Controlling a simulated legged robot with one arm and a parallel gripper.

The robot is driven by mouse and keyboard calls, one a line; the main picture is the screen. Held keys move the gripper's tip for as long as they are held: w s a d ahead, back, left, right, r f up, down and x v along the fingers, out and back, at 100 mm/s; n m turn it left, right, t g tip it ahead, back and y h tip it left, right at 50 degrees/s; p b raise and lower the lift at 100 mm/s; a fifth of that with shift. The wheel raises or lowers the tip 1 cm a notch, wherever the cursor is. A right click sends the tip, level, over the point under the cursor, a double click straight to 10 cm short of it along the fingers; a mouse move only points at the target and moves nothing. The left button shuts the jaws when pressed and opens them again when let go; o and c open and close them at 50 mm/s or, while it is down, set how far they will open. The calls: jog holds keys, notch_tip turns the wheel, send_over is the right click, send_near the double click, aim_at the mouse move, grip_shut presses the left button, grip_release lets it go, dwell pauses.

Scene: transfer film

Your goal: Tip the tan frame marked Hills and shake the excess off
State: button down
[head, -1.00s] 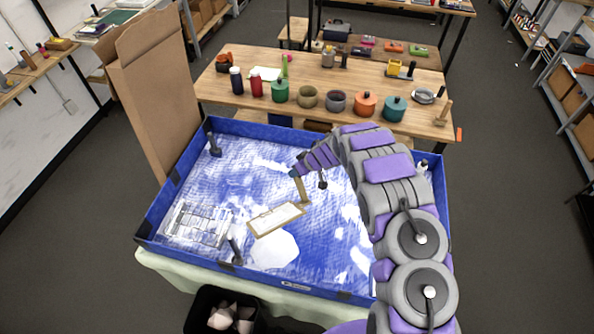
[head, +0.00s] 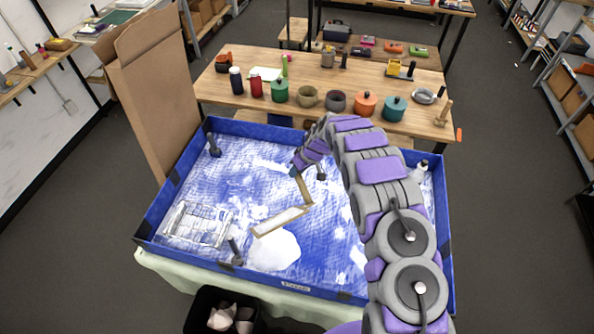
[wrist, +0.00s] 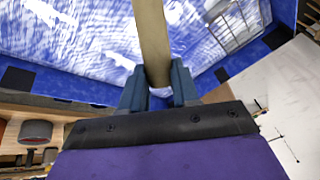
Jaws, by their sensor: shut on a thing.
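The tan frame (head: 282,221) with a white inner face hangs above the blue tray (head: 160,213) in the head view. It is tilted, and its face shows as a narrow strip. Its tan handle rises to my gripper (head: 297,173), which is shut on it. In the wrist view my gripper (wrist: 158,88) has its two blue-grey fingers on either side of the tan handle (wrist: 152,38). The frame's far part lies out of that view. I cannot read a Hills mark. A white patch (head: 275,250) lies on the tray floor just below the frame.
A clear wire-like rack (head: 198,225) is at the tray's left, with dark posts (head: 236,251) nearby. White powder streaks the blue floor. A wooden table (head: 310,84) with pots and bottles stands behind. A black bin (head: 226,312) is in front.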

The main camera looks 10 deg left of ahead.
notch_tip(320, 180, up, 3)
jog(key=shift+r, duration=0.15)
jog(key=shift+f, duration=0.2)
jog(key=shift+f+b, duration=0.3)
jog(key=shift+f, duration=1.45)
jog(key=shift+r, duration=0.1)
jog(key=shift+r+p, duration=0.45)
jog(key=shift+r, duration=1.4)
jog(key=shift+f, duration=0.1)
